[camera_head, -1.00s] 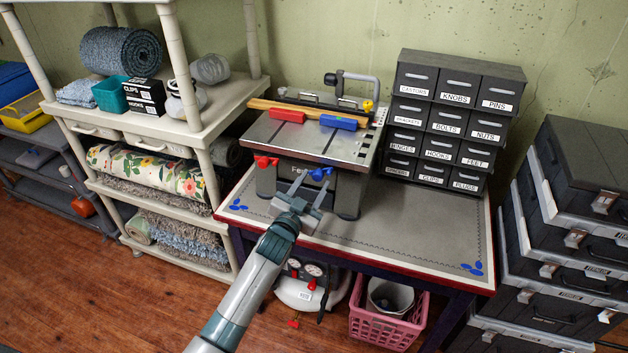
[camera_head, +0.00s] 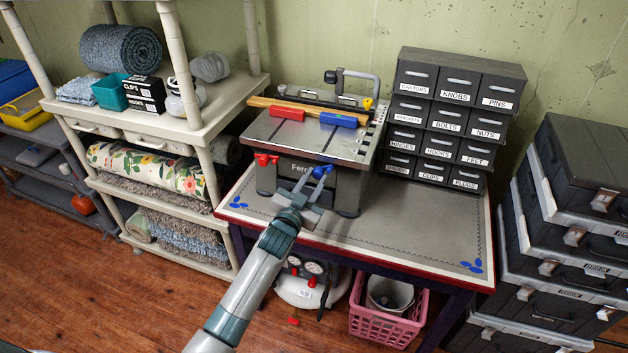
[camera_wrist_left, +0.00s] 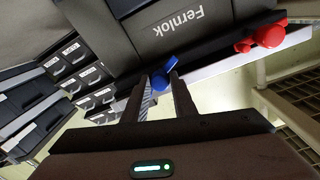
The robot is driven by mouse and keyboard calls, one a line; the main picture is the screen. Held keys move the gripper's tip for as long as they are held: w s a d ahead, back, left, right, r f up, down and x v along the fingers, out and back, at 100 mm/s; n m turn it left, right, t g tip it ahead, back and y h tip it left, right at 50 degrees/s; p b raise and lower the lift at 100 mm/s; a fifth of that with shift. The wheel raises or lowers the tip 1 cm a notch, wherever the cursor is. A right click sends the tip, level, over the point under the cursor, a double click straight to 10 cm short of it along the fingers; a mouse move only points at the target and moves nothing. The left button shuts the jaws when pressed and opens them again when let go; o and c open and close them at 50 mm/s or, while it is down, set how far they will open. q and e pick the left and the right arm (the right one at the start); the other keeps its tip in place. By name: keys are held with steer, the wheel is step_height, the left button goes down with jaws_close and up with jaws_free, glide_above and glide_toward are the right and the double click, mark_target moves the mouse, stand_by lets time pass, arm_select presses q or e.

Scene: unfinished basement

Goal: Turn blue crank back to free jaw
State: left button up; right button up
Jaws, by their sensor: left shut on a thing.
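The blue crank (camera_head: 322,171) is on the front right of the grey machine (camera_head: 299,174), below its tabletop. My left gripper (camera_head: 312,180) reaches up from below and is shut on the blue crank. The left wrist view shows the blue crank (camera_wrist_left: 160,81) between the two fingertips (camera_wrist_left: 159,88); the fingers cover part of it. A red crank (camera_head: 267,160) is at the front left, apart from the gripper. On the tabletop are a blue jaw (camera_head: 338,119) and a red jaw (camera_head: 287,114), in front of a wooden strip (camera_head: 265,103). My right gripper is not in view.
The workbench (camera_head: 420,235) has free room right of the machine. A labelled drawer cabinet (camera_head: 455,120) stands behind it. A shelf rack (camera_head: 207,125) is at left, stacked dark cases (camera_head: 560,235) at right. A pink basket (camera_head: 385,325) is under the bench.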

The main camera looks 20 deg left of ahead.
arm_select(q)
steer(key=shift+n, duration=0.3)
steer(key=n, duration=0.5)
steer(key=shift+d+n, duration=0.1)
steer(key=shift+n, duration=0.2)
steer(key=n, duration=0.6)
steer(key=shift+y, duration=0.3)
steer(key=n, duration=0.5)
steer(key=shift+d+t+p, duration=0.1)
steer(key=shift+t+p, duration=0.2)
steer(key=n, duration=0.4)
steer(key=shift+y, duration=0.3)
steer(key=shift+n, duration=0.5)
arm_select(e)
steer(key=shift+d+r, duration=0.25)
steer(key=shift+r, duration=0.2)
arm_select(q)
steer(key=o, duration=1)
